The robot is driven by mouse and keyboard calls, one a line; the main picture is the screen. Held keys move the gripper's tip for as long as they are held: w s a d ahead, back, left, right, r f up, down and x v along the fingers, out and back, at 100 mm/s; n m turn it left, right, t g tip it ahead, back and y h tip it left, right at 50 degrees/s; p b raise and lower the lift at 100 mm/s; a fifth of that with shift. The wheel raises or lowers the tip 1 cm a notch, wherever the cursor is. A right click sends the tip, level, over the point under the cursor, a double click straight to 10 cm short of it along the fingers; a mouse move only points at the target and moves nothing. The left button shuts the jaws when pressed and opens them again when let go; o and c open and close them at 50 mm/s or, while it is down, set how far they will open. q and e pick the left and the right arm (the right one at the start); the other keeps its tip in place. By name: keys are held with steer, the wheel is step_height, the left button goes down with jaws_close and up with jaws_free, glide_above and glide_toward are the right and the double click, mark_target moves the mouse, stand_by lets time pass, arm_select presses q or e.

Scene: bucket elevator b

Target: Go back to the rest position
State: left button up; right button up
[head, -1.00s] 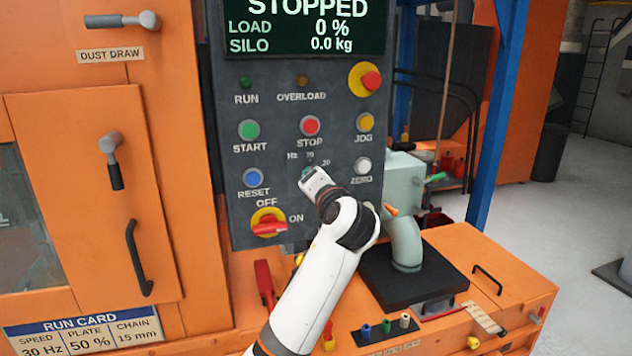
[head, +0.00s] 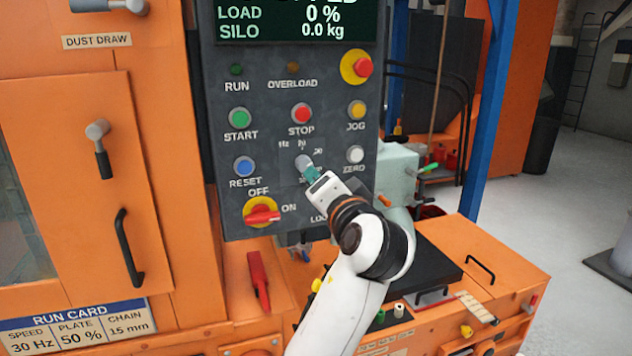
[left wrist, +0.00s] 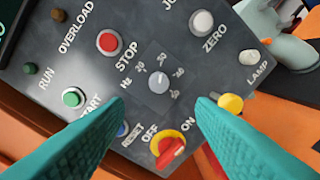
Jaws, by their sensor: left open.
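The control panel (head: 225,185) stands upright, with a grey speed knob (head: 303,161) marked Hz in its middle. My left gripper (head: 311,174) is just below and right of the knob in the head view, its teal fingers pointing at the panel. In the left wrist view the gripper (left wrist: 160,103) is open and empty. The knob (left wrist: 158,82) shows whole between and beyond the fingers, apart from them. The head view hides part of the scale under the knob. My right gripper is not in view.
Nearby on the panel are the red stop button (head: 302,113), the white zero button (head: 354,154) and the red-on-yellow OFF/ON switch (head: 262,213). A red lever (head: 258,278) stands below. A pale green spout (head: 400,170) stands right of the panel. Open floor (head: 560,230) lies farther right.

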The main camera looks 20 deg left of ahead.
arm_select(q)
steer(key=shift+v, duration=0.95)
